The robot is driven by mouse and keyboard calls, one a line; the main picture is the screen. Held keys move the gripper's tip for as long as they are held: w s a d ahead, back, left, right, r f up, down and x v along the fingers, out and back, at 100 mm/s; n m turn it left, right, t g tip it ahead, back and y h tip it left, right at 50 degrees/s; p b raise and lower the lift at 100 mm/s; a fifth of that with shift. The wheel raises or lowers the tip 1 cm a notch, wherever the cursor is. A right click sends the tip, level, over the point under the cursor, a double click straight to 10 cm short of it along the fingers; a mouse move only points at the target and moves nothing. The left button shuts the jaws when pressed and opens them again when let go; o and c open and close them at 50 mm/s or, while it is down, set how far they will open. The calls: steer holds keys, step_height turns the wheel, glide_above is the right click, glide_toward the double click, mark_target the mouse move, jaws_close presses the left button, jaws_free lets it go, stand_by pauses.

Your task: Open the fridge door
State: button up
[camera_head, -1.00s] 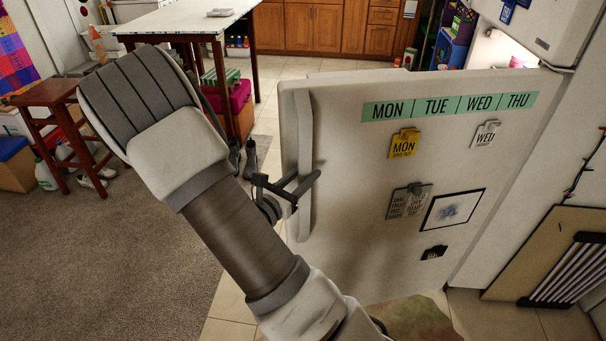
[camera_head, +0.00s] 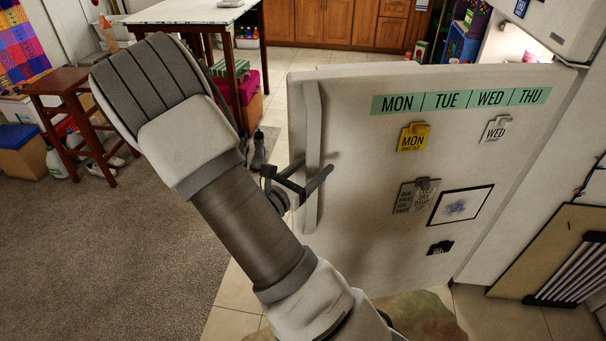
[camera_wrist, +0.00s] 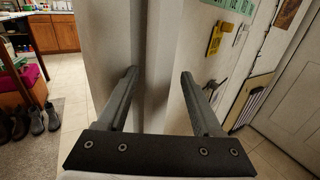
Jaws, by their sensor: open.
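The white fridge door (camera_head: 375,215) stands swung out from the fridge body in the head view, its outer face towards me and its hinge side at the right. Its long vertical handle (camera_head: 312,110) runs along the free left edge. My gripper (camera_head: 312,174) is open at the handle's mid-height. In the wrist view the open fingers (camera_wrist: 160,75) reach towards the door, with the pale handle (camera_wrist: 161,40) showing between them. Whether either finger touches the handle cannot be told. Part of the lit fridge opening (camera_head: 515,45) shows above the door.
A table (camera_head: 190,12) and wooden stool (camera_head: 75,105) stand at the back left. Shoes (camera_wrist: 36,120) lie on the floor left of the door. The carpet (camera_head: 110,240) at left is mostly clear. A framed panel (camera_head: 560,250) leans at the right.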

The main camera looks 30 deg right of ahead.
steer(key=v, duration=1.7)
steer(key=shift+a, duration=0.1)
steer(key=s+d+r+m+g+y+p, duration=0.35)
steer(key=s+r+m+g+y, duration=0.5)
steer(key=m, duration=0.45)
steer(key=s+a+r+m+t+y, duration=0.1)
steer(key=a+r+m+t+y, duration=0.2)
steer(key=r+m+y, duration=0.1)
steer(key=s+a+r+m+t+y+p, duration=0.1)
steer(key=s+a+r+m+t+y, duration=0.1)
steer(key=a+r+m+t+y, duration=0.1)
steer(key=shift+r+m+t+y, duration=0.6)
steer(key=shift+r+m, duration=0.6)
steer(key=shift+r, duration=0.55)
